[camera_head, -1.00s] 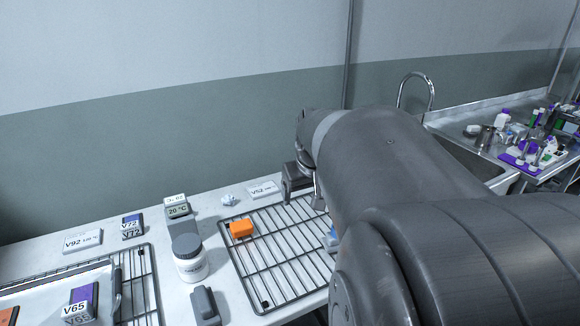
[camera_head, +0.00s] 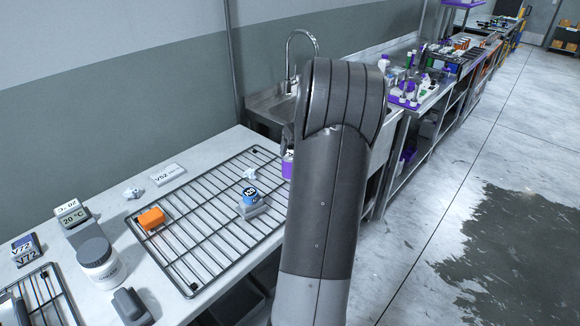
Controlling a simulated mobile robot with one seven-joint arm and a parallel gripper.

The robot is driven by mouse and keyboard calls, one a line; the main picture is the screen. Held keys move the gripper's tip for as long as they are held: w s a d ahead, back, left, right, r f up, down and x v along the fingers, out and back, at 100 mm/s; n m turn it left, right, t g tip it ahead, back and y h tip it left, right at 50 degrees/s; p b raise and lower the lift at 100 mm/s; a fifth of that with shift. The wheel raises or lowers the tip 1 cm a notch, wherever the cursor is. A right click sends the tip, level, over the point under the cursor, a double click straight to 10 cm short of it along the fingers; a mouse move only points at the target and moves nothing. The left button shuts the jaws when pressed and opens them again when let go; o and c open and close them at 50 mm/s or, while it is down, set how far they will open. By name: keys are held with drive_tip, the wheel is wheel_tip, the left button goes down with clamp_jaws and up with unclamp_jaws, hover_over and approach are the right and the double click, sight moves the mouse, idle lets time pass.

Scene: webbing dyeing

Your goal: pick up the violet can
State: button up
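A small violet object (camera_head: 287,168) with a pale upper part shows at the left edge of my arm, by the far right end of the wire rack (camera_head: 190,268). It may be the violet can, but most of it is hidden behind my arm. I cannot tell whether it stands on the rack or is held. My gripper is hidden behind my own arm links, so its fingers and anything between them do not show.
The rack bears an orange block (camera_head: 151,219), a blue-and-grey item (camera_head: 251,201) and a crumpled white piece (camera_head: 250,174). A white jar (camera_head: 101,266) and a grey block (camera_head: 131,305) stand left of it. A sink (camera_head: 272,106) lies beyond; open floor (camera_head: 420,225) is at right.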

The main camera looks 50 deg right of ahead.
sight(289, 164)
drive_tip(key=x, duration=0.4)
drive_tip(key=shift+w+f, duration=0.15)
drive_tip(key=shift+f, duration=0.2)
drive_tip(key=x, duration=0.2)
drive_tip(key=a+x, duration=0.1)
drive_tip(key=x, duration=0.2)
drive_tip(key=shift+f, duration=0.15)
drive_tip(key=c, duration=1.2)
drive_tip(key=shift+c, duration=0.5)
